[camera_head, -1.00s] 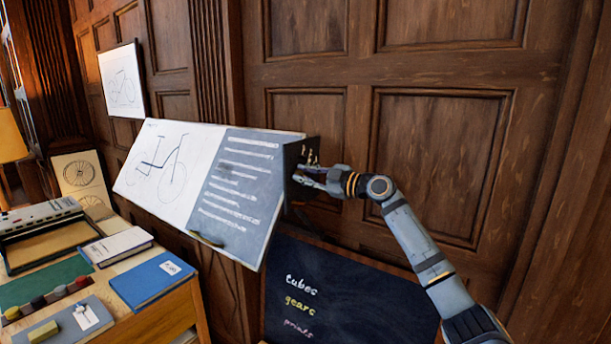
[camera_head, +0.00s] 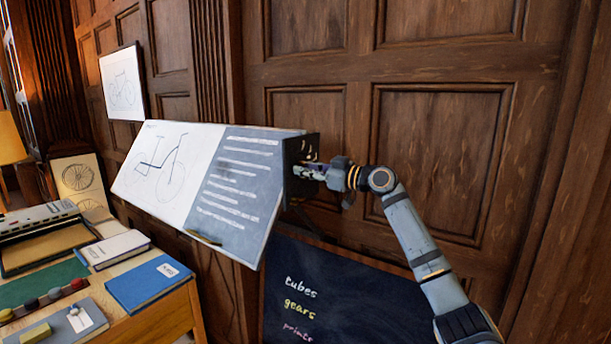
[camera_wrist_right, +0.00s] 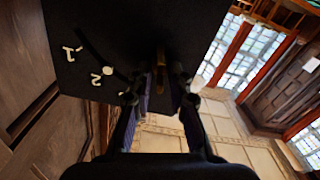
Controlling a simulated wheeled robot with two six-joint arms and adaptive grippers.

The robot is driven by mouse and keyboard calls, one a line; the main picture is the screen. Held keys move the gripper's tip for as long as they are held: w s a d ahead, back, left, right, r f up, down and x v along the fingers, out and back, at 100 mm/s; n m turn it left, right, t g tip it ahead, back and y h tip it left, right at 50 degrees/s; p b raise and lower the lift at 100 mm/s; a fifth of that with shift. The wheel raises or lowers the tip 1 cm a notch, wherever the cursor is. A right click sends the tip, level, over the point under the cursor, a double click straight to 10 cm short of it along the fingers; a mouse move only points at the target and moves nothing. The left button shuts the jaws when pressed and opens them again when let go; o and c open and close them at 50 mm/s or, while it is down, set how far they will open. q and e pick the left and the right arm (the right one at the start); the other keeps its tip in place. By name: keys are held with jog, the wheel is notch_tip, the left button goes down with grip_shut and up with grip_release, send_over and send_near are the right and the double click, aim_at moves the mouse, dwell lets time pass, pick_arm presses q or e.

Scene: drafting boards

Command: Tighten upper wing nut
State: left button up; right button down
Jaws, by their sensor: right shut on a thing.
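The tilted drafting board (camera_head: 236,180) carries a bicycle drawing on the left and a grey-blue panel with chalk lines on the right. A dark side plate (camera_head: 299,150) stands at its right edge. My right gripper (camera_head: 310,170) reaches in from the right to this plate. In the right wrist view the plate (camera_wrist_right: 100,45) shows pale marks and a curved slot. A small brass-coloured wing nut (camera_wrist_right: 160,72) sits there between the fingers of my right gripper (camera_wrist_right: 160,90), which are shut on it. The fingers hide part of it. My left gripper is not in view.
A dark chalkboard (camera_head: 340,295) with coloured words stands below the plate. A wooden desk (camera_head: 165,320) with a blue book (camera_head: 148,285), a white-topped book (camera_head: 113,248) and other items is at lower left. A panelled wooden wall (camera_head: 440,150) stands behind.

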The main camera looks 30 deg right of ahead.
jog(key=m, duration=0.6)
jog(key=m+b, duration=0.1)
jog(key=m, duration=1.2)
jog(key=shift+w+d+f, duration=0.15)
jog(key=shift+d+f, duration=0.2)
jog(key=shift+f, duration=0.05)
jog(key=shift+m, duration=0.5)
jog(key=c, duration=1.3)
grip_release()
jog(key=shift+o, duration=0.2)
jog(key=v, duration=0.7)
